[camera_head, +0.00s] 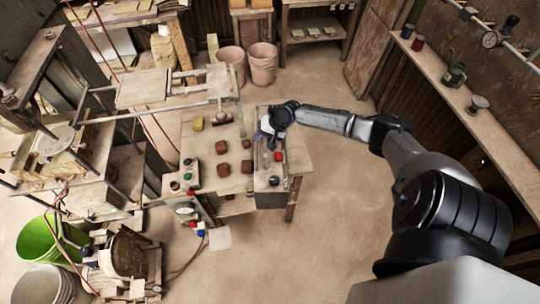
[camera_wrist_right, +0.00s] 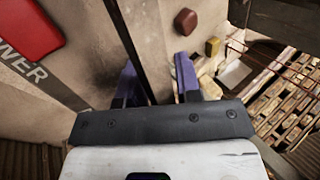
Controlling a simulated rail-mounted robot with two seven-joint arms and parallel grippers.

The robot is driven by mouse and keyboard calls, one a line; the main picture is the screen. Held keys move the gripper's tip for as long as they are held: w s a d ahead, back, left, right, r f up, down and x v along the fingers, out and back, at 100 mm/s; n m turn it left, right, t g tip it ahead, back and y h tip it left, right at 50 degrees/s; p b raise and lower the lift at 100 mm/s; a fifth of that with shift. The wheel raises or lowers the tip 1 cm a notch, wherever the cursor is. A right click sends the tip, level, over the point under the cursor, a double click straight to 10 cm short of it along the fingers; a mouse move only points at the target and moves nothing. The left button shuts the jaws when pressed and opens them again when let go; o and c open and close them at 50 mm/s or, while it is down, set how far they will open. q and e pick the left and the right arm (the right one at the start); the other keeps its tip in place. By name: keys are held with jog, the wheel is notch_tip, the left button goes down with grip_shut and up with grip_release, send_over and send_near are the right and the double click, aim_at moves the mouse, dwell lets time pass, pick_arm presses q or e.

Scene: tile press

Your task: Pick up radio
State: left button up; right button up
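I cannot make out a thing that is clearly a radio. A grey box (camera_head: 271,199) with a red part (camera_head: 279,156) on top stands at the right end of the work table. My right gripper (camera_head: 267,126) is over the far end of this box; its fingers are hard to make out there. In the right wrist view, the two purple fingers of my right gripper (camera_wrist_right: 159,82) are apart, one on each side of a dark strip (camera_wrist_right: 143,45). I cannot tell whether they touch it. My left gripper is not in view.
A red button (camera_wrist_right: 28,27) beside "POWER" lettering shows in the wrist view. Several dark red blocks (camera_head: 222,147) and a yellow block (camera_head: 198,124) lie on the table (camera_head: 205,182). A press frame (camera_head: 142,88) is left. Floor right of the table is clear.

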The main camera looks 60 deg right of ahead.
jog(key=shift+f, duration=0.1)
grip_shut()
dwell(1.3)
jog(key=shift+w, duration=0.1)
